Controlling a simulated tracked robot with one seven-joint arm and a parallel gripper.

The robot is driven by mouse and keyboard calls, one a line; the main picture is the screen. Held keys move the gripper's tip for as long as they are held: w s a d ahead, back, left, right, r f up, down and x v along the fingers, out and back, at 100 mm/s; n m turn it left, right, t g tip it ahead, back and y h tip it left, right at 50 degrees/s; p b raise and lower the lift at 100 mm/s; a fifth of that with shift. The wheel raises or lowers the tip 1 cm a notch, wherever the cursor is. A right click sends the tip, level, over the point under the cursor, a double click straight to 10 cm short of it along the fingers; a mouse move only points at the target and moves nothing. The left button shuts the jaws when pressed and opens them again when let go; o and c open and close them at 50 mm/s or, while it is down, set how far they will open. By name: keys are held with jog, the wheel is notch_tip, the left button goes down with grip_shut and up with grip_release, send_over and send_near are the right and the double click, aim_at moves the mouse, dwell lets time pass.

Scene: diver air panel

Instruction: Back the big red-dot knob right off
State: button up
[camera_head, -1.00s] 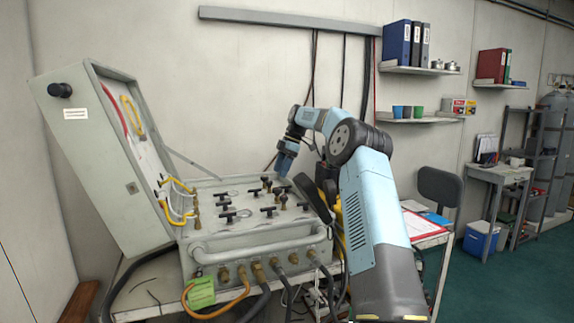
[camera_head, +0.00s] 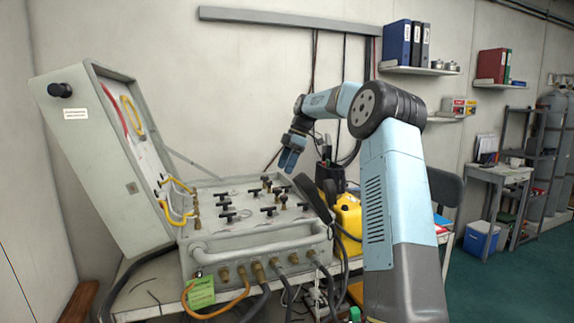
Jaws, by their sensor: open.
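The air panel (camera_head: 235,236) is a grey box on a bench, its hinged lid (camera_head: 105,165) standing open at the left. Several black T-shaped knobs (camera_head: 228,216) and a few upright black fittings stand on its top face. No red dot can be made out at this size, so I cannot tell which knob carries it. My gripper (camera_head: 289,164) is open and hangs above the back right corner of the panel top, apart from the knobs as far as I can see. Its fingertips are small and hard to make out.
Hoses and brass fittings (camera_head: 257,272) line the panel's front, with a green tag (camera_head: 200,292) there. A yellow container (camera_head: 348,222) stands right of the panel, close to my arm. Binders (camera_head: 397,43) sit on a wall shelf. Open floor (camera_head: 490,285) lies to the right.

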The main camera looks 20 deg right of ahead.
jog(key=shift+w, duration=0.1)
jog(key=m+t+h, duration=0.4)
jog(key=m, duration=1.4)
send_near(278, 189)
jog(key=x, duration=0.9)
jog(key=shift+w+r, duration=0.15)
jog(key=c, duration=1.1)
